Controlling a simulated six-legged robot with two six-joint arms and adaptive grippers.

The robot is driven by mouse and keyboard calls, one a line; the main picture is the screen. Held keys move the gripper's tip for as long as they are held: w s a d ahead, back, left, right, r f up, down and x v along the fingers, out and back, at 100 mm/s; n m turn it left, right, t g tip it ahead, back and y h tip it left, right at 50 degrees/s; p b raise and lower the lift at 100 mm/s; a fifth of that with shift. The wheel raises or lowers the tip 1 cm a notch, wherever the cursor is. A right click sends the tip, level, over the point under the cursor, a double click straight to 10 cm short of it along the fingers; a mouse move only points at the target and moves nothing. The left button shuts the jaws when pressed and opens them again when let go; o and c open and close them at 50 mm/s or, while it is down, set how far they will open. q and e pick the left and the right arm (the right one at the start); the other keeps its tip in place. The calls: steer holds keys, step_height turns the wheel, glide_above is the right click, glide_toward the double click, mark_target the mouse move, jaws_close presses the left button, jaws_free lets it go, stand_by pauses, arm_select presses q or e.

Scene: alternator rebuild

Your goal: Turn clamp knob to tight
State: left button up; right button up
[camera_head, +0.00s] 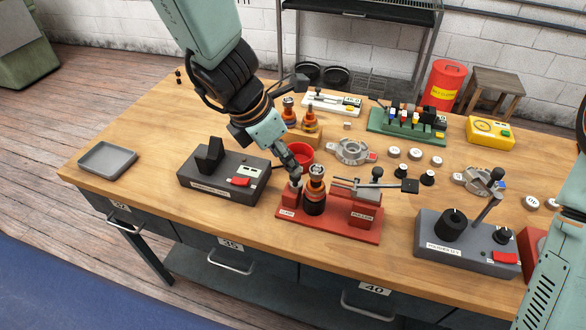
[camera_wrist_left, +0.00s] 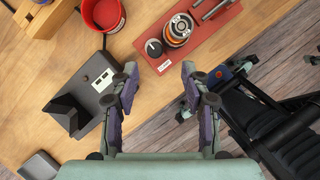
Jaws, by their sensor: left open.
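The red fixture (camera_head: 335,228) stands near the table's front edge, with a rotor-like part (camera_head: 315,192) upright on it; it also shows in the left wrist view (camera_wrist_left: 221,27). The clamp knob (camera_wrist_left: 154,48), dark with a pale pointer mark, sits at the fixture's left end beside that part. In the head view my left gripper largely covers the knob. My left gripper (camera_head: 296,174) comes down over that end; in the wrist view its fingers (camera_wrist_left: 159,70) are apart and empty, with the knob beyond their tips. My right arm is at the right edge, its gripper not visible.
A dark box with a black cradle (camera_head: 211,160) stands left of the fixture. A red cup (camera_head: 300,154) is just behind it. A grey box with a black knob (camera_head: 453,224) and a lever stands to the right. A grey tray (camera_head: 107,159) lies far left.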

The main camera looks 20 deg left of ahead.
mark_target(292, 177)
arm_select(q)
steer(key=x, duration=0.2)
steer(key=b+x, duration=0.1)
steer(key=x, duration=0.1)
steer(key=a+x, duration=0.1)
steer(key=x, duration=0.1)
steer(key=shift+w+f+b, duration=0.2)
steer(key=shift+w+b, duration=0.15)
steer(key=shift+b, duration=0.05)
steer(key=shift+w+d+f, duration=0.1)
steer(key=shift+w+f, duration=0.05)
steer(key=shift+f, duration=0.1)
steer(key=shift+d, duration=0.2)
steer(key=shift+s+d+r, duration=0.1)
steer(key=shift+s+r, duration=0.1)
steer(key=shift+s, duration=0.25)
steer(key=shift+w+a+f, duration=0.1)
steer(key=shift+a, duration=0.1)
steer(key=shift+c, duration=0.7)
steer(key=shift+w+f, duration=0.15)
steer(key=shift+w, duration=0.2)
steer(key=c, duration=0.3)
steer(key=shift+s+d, duration=0.15)
steer(key=shift+c, duration=1.4)
steer(key=shift+s+r, duration=0.1)
steer(key=shift+r, duration=0.1)
steer(key=shift+c, duration=0.9)
jaws_close()
